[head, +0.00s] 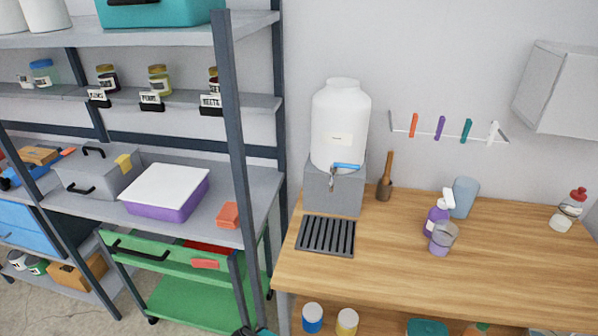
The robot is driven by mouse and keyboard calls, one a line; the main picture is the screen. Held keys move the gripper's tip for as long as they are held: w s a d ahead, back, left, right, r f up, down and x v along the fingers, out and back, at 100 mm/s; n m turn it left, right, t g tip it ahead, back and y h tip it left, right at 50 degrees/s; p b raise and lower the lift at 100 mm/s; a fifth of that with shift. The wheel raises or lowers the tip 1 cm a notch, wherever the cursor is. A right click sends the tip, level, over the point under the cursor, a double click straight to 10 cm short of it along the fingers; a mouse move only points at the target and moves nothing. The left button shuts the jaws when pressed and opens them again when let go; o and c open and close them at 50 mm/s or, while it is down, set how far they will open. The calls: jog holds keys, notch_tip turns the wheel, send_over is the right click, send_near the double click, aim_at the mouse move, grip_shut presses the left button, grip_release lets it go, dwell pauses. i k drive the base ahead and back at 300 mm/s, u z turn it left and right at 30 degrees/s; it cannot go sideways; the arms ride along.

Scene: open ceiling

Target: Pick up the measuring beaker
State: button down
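A small see-through cup (443,239), which looks most like the measuring beaker, stands upright on the wooden counter (385,265). It is tinted purple in its lower part; any markings are too small to read. A purple spray bottle (435,217) with a white top stands right behind it and partly overlaps it. A taller blue-grey cup (465,196) stands behind these, near the wall. My gripper cannot be made out; only a small dark and teal shape shows at the bottom edge, and I cannot tell what it is.
A white water dispenser (340,125) with a blue tap, a dark drip grate (326,236) and a wooden pestle in a mortar (385,188) stand to the left. A red-topped bottle (568,212) stands far right. The counter's front is clear. Loaded shelves (265,195) fill the left.

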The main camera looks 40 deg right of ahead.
aim_at(444, 234)
jog(key=z, duration=0.05)
jog(key=k, duration=0.7)
jog(key=z, duration=3.2)
